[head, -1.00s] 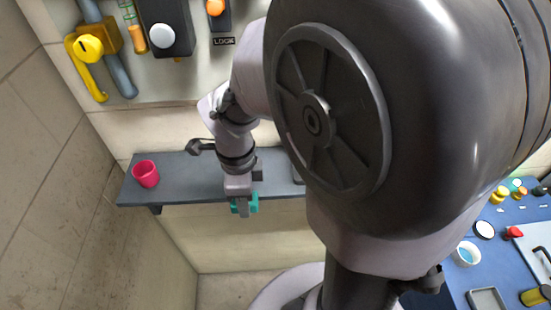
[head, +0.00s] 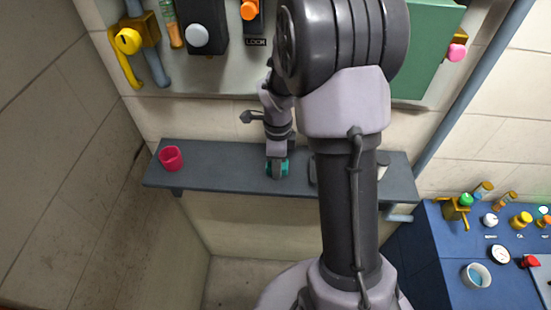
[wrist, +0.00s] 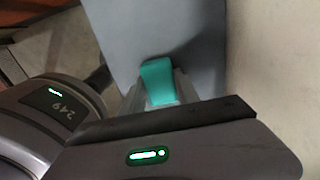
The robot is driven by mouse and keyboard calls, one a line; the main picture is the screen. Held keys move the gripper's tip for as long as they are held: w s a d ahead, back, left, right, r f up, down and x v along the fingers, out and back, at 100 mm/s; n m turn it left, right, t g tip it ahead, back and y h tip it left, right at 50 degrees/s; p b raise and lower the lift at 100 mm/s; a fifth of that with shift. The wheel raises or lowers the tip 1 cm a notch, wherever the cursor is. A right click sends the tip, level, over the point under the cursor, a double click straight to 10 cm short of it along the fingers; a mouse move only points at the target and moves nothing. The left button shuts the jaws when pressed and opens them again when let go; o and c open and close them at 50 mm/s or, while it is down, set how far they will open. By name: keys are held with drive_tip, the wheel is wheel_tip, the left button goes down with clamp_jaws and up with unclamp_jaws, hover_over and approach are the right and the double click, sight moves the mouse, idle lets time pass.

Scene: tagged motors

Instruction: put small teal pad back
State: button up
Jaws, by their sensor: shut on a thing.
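The small teal pad (head: 283,168) is between the jaws of my gripper (head: 277,172), over the grey wall shelf (head: 225,177). In the wrist view the teal pad (wrist: 158,80) sticks out past the fingertips, with the grey shelf surface (wrist: 190,30) behind it. My gripper (wrist: 163,100) is shut on the pad. Its fingers hide part of the pad. I cannot tell whether the pad touches the shelf.
A red cup (head: 171,158) stands at the shelf's left end. A light object (head: 314,172) on the shelf is partly hidden by my arm. A panel with a yellow-handled valve (head: 128,41) is above. A blue bench (head: 450,260) with several small items is at right.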

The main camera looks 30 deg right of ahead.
drive_tip(key=shift+s+f, duration=0.1)
drive_tip(key=shift+f+b, duration=0.1)
drive_tip(key=shift+b, duration=0.2)
drive_tip(key=o, duration=1.2)
